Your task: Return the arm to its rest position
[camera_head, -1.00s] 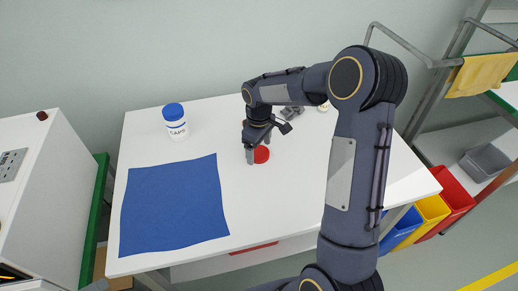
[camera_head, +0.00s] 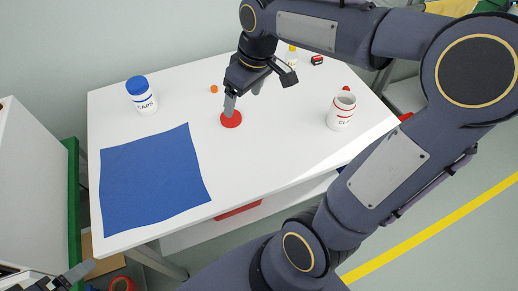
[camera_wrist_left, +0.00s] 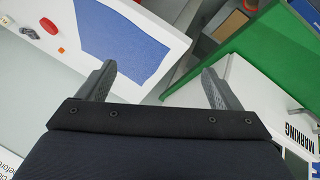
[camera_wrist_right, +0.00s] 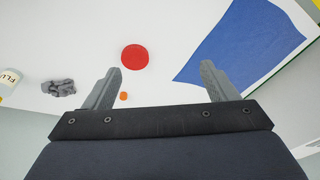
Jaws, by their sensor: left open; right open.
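My right gripper (camera_head: 243,97) is open and empty above the white table (camera_head: 270,165), close to a red disc (camera_head: 231,119) in the head view. In the right wrist view its spread fingers (camera_wrist_right: 160,78) have nothing between them; the red disc (camera_wrist_right: 134,58) lies beyond them. My right arm crosses the right half of the head view. My left gripper (camera_wrist_left: 160,82) is open and empty in the left wrist view, with the table edge and a green surface beyond it. Only part of it shows at the lower left of the head view.
A blue mat (camera_head: 150,180) lies on the table's left part. A white CAPS jar (camera_head: 142,97) stands behind it. A white cup (camera_head: 341,112) stands at the right. A small orange piece (camera_head: 214,89) lies near the back. Grey parts (camera_wrist_right: 58,88) show in the right wrist view.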

